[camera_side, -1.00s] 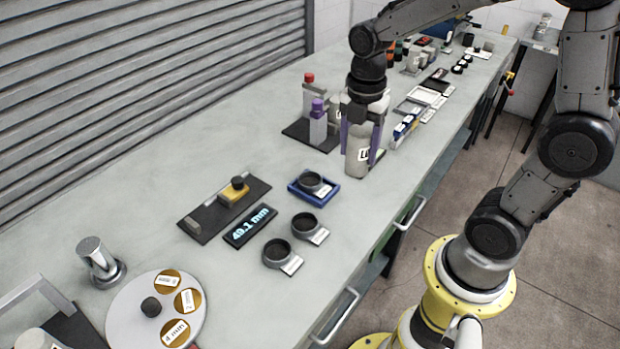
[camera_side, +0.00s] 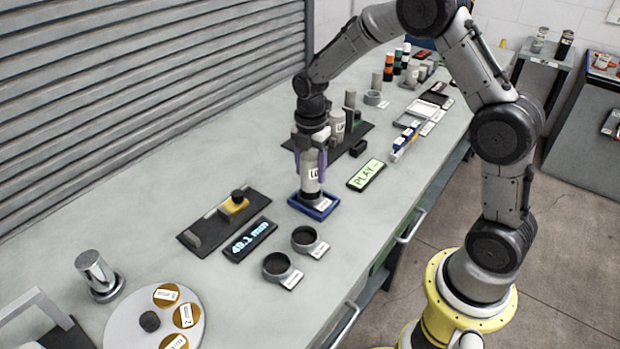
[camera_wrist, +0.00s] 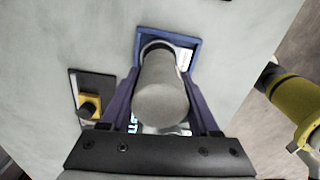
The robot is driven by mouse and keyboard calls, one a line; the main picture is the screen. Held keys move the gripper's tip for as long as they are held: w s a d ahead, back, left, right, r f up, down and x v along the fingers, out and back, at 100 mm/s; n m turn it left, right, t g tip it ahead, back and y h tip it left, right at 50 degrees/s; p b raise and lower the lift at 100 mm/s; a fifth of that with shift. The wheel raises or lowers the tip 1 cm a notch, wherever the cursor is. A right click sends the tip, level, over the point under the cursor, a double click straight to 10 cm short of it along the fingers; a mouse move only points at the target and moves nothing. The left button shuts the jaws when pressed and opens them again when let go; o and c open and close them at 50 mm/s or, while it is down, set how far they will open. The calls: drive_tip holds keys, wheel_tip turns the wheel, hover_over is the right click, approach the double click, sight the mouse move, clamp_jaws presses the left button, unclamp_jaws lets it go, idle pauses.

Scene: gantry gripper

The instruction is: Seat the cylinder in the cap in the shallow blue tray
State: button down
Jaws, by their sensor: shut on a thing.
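My gripper (camera_side: 311,166), with purple fingers, is shut on the grey cylinder (camera_side: 312,187), which has a white label. The cylinder is held upright over the shallow blue tray (camera_side: 324,211), with its lower end down at the cap inside the tray. In the wrist view, the cylinder (camera_wrist: 162,103) lies between the fingers of my gripper (camera_wrist: 162,80). Beyond it, the dark rim of the cap (camera_wrist: 150,46) shows inside the blue tray (camera_wrist: 198,50). The cylinder hides most of the cap, so I cannot tell how deep it sits.
Two more dark caps (camera_side: 276,267) (camera_side: 305,239) with labels stand in front of the tray. A display reading 49.1 mm (camera_side: 250,240) and a dark plate with a yellow block (camera_side: 233,204) lie to the left. A "PLAY" display (camera_side: 366,174) is to the right.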

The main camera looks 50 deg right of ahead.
sight(310, 178)
drive_tip(key=shift+w+f, duration=0.15)
drive_tip(key=shift+f, duration=1.45)
drive_tip(key=shift+c, duration=0.6)
unclamp_jaws()
drive_tip(key=shift+f, duration=0.2)
drive_tip(key=shift+r, duration=0.15)
